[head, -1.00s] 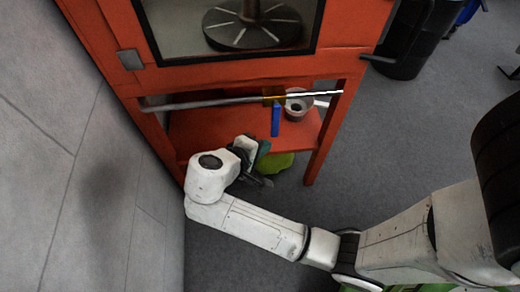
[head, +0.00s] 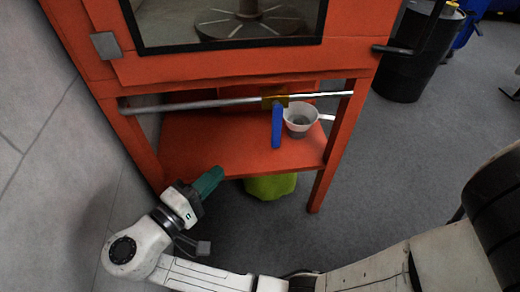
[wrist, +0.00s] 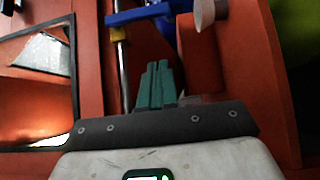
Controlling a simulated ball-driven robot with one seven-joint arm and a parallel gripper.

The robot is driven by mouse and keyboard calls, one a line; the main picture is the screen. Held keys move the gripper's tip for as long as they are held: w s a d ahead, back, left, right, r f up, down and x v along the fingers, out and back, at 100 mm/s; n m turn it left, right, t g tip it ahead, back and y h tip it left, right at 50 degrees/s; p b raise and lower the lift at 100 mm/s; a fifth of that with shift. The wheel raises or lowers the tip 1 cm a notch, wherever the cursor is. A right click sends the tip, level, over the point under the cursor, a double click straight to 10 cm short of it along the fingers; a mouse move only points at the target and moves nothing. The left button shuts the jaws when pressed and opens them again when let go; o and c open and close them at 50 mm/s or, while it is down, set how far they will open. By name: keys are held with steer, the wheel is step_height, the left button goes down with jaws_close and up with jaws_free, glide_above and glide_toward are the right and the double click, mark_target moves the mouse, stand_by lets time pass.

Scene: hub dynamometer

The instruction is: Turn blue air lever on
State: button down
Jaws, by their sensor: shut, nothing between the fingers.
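The blue air lever (head: 277,125) hangs down from a brass valve (head: 275,97) on a grey pipe (head: 190,106) that runs across the front of the orange machine. In the wrist view the blue lever (wrist: 140,14) shows near the top, with the pipe (wrist: 122,60) running up to it. My gripper (head: 208,182) has green fingers, is shut and empty, and is in front of the shelf, below and to the left of the lever. In the wrist view my gripper (wrist: 158,68) points toward the lever, apart from it.
A yellow-green object (head: 270,186) sits under the shelf. A machine leg (head: 322,185) stands right. A black bin (head: 412,55) stands farther right. A grey wall is left.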

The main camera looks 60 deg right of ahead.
mark_target(276, 124)
steer(key=shift+d, duration=0.1)
steer(key=s+d+b, duration=0.2)
steer(key=s+d, duration=0.2)
steer(key=d, duration=0.8)
steer(key=shift+s+b, duration=0.25)
steer(key=shift+b, duration=0.15)
